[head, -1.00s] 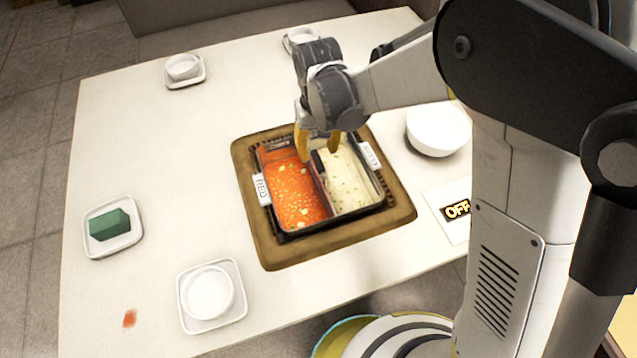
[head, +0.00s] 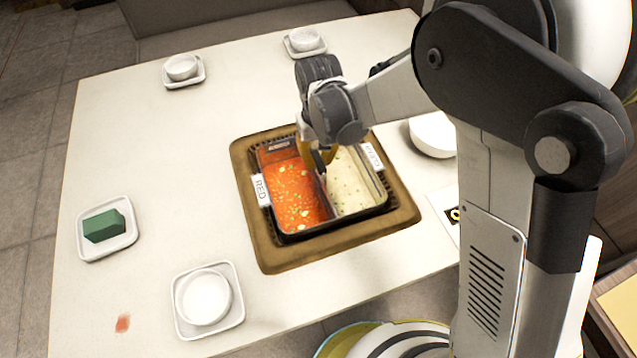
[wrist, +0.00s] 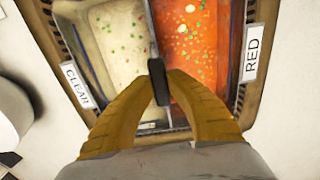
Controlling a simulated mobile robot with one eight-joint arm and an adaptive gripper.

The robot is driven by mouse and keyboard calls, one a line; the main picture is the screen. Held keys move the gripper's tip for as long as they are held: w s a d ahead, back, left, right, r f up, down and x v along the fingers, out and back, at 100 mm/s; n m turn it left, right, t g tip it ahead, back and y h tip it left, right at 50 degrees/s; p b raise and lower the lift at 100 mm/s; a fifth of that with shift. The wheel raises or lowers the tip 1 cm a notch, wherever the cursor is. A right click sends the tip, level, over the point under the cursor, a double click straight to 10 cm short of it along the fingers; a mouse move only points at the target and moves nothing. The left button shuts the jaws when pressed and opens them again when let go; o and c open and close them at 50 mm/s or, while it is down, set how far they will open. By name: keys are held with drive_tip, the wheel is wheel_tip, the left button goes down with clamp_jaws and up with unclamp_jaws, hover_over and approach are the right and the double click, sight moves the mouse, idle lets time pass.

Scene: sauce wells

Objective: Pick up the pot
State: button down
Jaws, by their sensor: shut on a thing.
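The pot is a dark rectangular pan split by a divider, with red soup (head: 292,195) on the left and pale soup (head: 352,185) on the right in the head view. It sits in a brown square frame (head: 290,254) on the table. My gripper (wrist: 158,75) is over the pot, its yellow fingers shut on a dark upright piece at the pot's divider (wrist: 158,92). In the head view my gripper (head: 318,160) hides the far part of the divider. The red soup (wrist: 200,60) and pale soup (wrist: 118,40) also show in the wrist view.
Labels RED (head: 261,190) and CLEAR (head: 372,157) are at the pot's sides. White bowls on plates stand around the table. A green block (head: 103,226) lies on a plate at left. A white bowl (head: 432,135) stands right of the pot. A red smear (head: 123,323) marks the table.

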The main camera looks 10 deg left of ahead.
wheel_tip(320, 180, up, 10)
drive_tip(key=p, duration=0.4)
idle(0.5)
